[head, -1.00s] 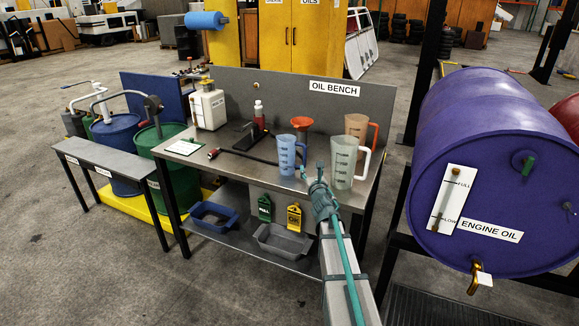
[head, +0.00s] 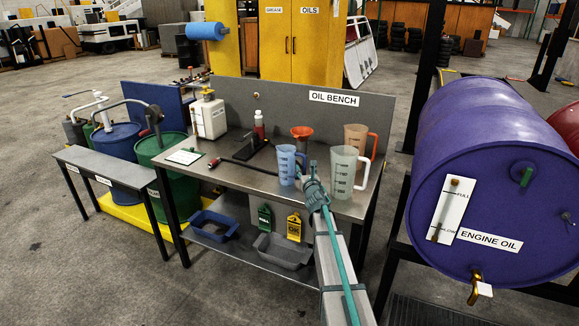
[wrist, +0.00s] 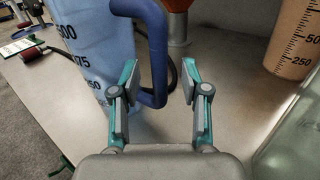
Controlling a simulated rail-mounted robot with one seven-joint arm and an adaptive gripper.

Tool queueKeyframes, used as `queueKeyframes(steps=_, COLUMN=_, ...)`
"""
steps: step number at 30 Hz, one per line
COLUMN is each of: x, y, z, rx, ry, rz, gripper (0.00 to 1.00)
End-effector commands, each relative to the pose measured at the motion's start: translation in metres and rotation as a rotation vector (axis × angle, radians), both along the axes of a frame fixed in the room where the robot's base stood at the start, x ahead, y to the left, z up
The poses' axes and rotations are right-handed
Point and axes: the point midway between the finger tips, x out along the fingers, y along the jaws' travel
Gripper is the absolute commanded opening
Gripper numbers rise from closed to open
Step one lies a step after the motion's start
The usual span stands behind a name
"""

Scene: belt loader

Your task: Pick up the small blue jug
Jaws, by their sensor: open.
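The small blue jug (head: 287,165) stands upright on the metal bench (head: 232,172). It is pale blue with dark volume marks. In the wrist view the jug's body (wrist: 95,45) is at the upper left, with its darker blue handle (wrist: 158,60) facing my gripper. My gripper (wrist: 160,80) is open, and the lower part of the handle shows between its two teal-tipped fingers. I cannot tell whether a finger touches the handle. In the head view my gripper (head: 309,172) is just right of the jug and partly hides its handle side.
A clear greenish jug (head: 342,172) stands close on the right, with an orange jug (head: 354,138) behind it. A red funnel (head: 302,132) stands behind the blue jug. A black hose lies to the left. The bench's front left is mostly clear.

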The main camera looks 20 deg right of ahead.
Motion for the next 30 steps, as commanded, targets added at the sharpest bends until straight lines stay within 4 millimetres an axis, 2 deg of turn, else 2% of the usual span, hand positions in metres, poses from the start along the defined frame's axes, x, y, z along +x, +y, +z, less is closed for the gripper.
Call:
queueKeyframes(steps=3, x=0.0101, y=-0.0022, z=0.0003, rx=0.000, ry=0.000, rz=0.000, gripper=0.46)
queueKeyframes(steps=11, x=0.0099, y=-0.0018, z=-0.0001, rx=0.000, ry=0.000, rz=0.000, gripper=0.44)
queueKeyframes(steps=19, x=0.0099, y=-0.0018, z=0.0001, rx=0.000, ry=0.000, rz=0.000, gripper=0.00)
queueKeyframes(steps=30, x=0.0099, y=-0.0018, z=0.0005, rx=0.000, ry=-0.001, rz=0.000, gripper=0.00)
